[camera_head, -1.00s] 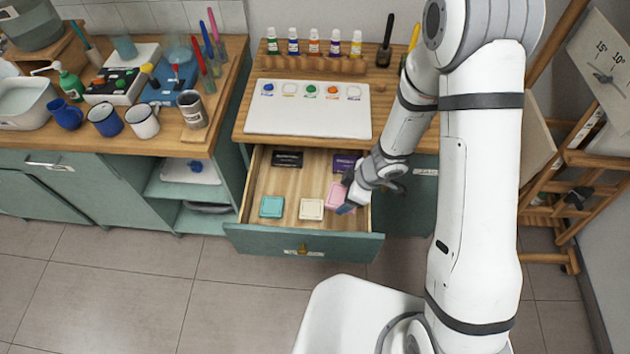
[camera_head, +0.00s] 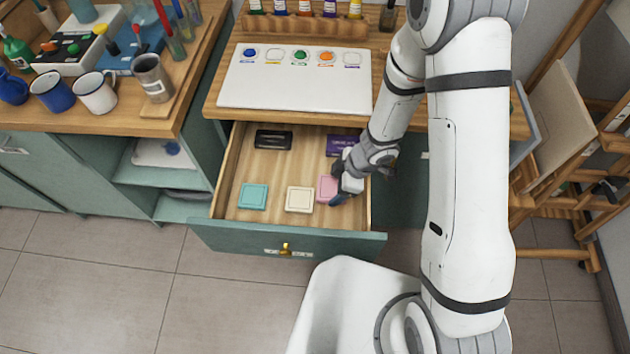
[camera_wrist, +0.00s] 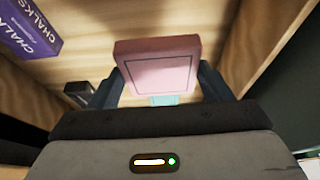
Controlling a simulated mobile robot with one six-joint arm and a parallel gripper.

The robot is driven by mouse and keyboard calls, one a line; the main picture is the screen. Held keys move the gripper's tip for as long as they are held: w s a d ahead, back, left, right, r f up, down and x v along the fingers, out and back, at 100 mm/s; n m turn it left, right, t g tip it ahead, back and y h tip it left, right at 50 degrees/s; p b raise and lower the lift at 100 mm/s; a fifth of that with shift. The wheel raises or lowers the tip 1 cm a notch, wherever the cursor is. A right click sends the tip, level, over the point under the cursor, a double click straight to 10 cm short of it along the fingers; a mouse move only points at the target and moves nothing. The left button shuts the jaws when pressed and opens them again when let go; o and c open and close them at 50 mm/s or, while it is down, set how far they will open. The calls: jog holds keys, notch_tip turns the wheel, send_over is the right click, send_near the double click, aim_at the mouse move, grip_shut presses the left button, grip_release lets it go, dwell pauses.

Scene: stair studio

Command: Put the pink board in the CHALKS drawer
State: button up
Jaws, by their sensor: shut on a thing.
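The pink board (camera_head: 327,188) is at the right side of the open drawer (camera_head: 230,234), above or on its wooden floor; I cannot tell whether it touches. My gripper (camera_head: 341,195) reaches into the drawer from the right. In the wrist view the pink board (camera_wrist: 157,66) sits between the two fingers of my gripper (camera_wrist: 160,88), which are shut on it. A purple box (camera_head: 343,145) lies at the drawer's back right; in the wrist view its side reads CHALKS (camera_wrist: 30,30). The label on the drawer front is too small to read.
A cream board (camera_head: 299,199) and a teal board (camera_head: 253,196) lie left of the pink one. A black box (camera_head: 273,139) lies at the back left. The drawer's right wall is close to my gripper. The worktop (camera_head: 215,108) overhangs the drawer's back.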

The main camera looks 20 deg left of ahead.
notch_tip(320, 180, down, 9)
jog(key=b, duration=0.3)
jog(key=shift+b, duration=0.3)
jog(key=shift+f, duration=0.2)
jog(key=o, duration=1)
jog(key=shift+c, duration=0.2)
jog(key=p+v, duration=0.5)
jog(key=v, duration=0.7)
jog(key=shift+r+p, duration=0.2)
jog(key=shift+p, duration=0.15)
